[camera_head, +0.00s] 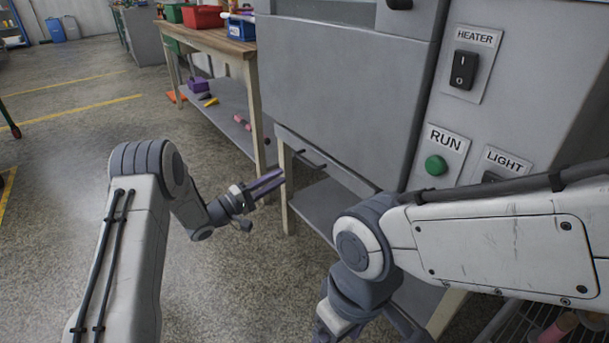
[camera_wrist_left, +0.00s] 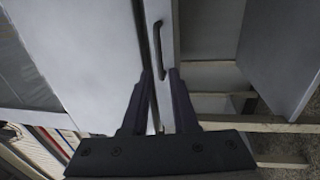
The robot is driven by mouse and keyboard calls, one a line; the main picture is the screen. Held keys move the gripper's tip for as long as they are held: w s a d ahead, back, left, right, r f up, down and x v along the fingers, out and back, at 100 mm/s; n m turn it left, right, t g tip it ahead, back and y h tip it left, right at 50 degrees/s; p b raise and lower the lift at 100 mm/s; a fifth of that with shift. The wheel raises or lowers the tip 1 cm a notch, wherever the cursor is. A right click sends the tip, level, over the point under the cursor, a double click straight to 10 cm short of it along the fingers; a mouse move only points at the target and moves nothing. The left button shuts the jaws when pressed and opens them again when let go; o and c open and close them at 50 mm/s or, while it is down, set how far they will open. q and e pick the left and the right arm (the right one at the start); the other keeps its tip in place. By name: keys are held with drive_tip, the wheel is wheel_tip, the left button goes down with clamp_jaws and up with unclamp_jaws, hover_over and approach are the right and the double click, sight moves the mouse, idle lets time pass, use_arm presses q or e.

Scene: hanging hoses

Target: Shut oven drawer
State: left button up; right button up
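The grey oven (camera_head: 345,95) stands in the middle of the head view. Below its large front panel is the narrow drawer front (camera_head: 345,178) with a dark bar handle (camera_head: 311,161). No drawer interior shows, and I cannot tell whether a small gap remains. My left gripper (camera_head: 280,179) is left of the handle in the head view, with its fingers apart and nothing held. In the left wrist view, the handle (camera_wrist_left: 158,45) lies just beyond and between the fingertips (camera_wrist_left: 161,73); contact is unclear. My right arm crosses at right, its gripper out of frame.
A wooden workbench (camera_head: 215,42) with a red bin (camera_head: 202,17) stands left of the oven. A grey shelf (camera_head: 320,203) lies below the drawer. The control panel with a green RUN button (camera_head: 436,165) is at right. Open floor (camera_head: 70,170) lies at left.

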sight(305, 160)
use_arm(q)
drive_tip(key=shift+b+x, duration=1.85)
drive_tip(key=shift+x, duration=3.25)
drive_tip(key=shift+r, duration=0.1)
clamp_jaws()
